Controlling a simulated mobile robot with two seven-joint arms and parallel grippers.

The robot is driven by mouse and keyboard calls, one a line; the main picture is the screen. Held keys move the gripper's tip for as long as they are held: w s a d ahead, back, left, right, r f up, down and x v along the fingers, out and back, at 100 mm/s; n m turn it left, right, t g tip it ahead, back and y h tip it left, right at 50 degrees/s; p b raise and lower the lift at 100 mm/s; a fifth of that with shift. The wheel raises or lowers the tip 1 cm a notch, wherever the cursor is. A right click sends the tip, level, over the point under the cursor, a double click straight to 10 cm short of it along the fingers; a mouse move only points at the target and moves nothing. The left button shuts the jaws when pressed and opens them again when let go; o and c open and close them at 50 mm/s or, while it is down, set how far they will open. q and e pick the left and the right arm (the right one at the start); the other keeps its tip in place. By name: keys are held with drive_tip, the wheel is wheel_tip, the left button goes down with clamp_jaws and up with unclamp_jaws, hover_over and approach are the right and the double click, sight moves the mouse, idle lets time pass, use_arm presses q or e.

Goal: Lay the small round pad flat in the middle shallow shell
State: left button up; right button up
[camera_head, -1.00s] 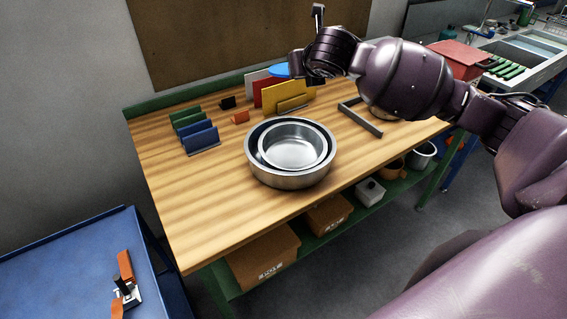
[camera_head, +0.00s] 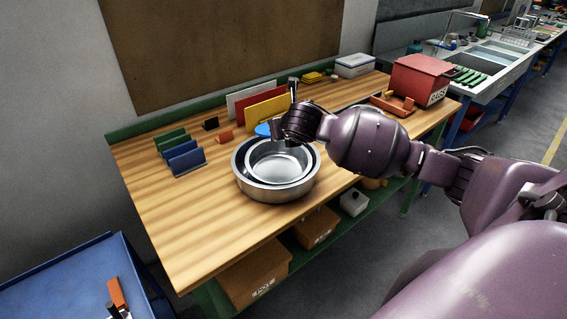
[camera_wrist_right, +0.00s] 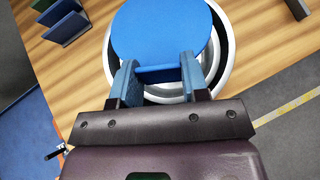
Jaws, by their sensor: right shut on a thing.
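The small round pad is a flat blue disc. In the head view the pad (camera_head: 263,129) shows partly behind my right gripper (camera_head: 276,130), at the far edge of the pans. In the right wrist view the blue pad (camera_wrist_right: 162,30) is held at its near edge between the fingers of my right gripper (camera_wrist_right: 158,72), above the pans. Nested round metal shells stand on the bench: a wide outer one (camera_head: 275,192), a dark ring inside it, and a shallow silver shell (camera_head: 278,163) in the middle. The pad hides much of them in the wrist view. My left gripper is out of view.
Blue and green racks (camera_head: 185,160) stand left of the shells. Yellow, red and white upright boards (camera_head: 265,108) stand behind. A red box (camera_head: 420,80) is at the right end. The bench's left front is clear wood (camera_head: 185,225).

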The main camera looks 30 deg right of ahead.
wheel_tip(320, 180, down, 11)
drive_tip(key=shift+f, duration=0.15)
idle(0.4)
drive_tip(key=shift+f, duration=0.6)
drive_tip(key=o, duration=0.9)
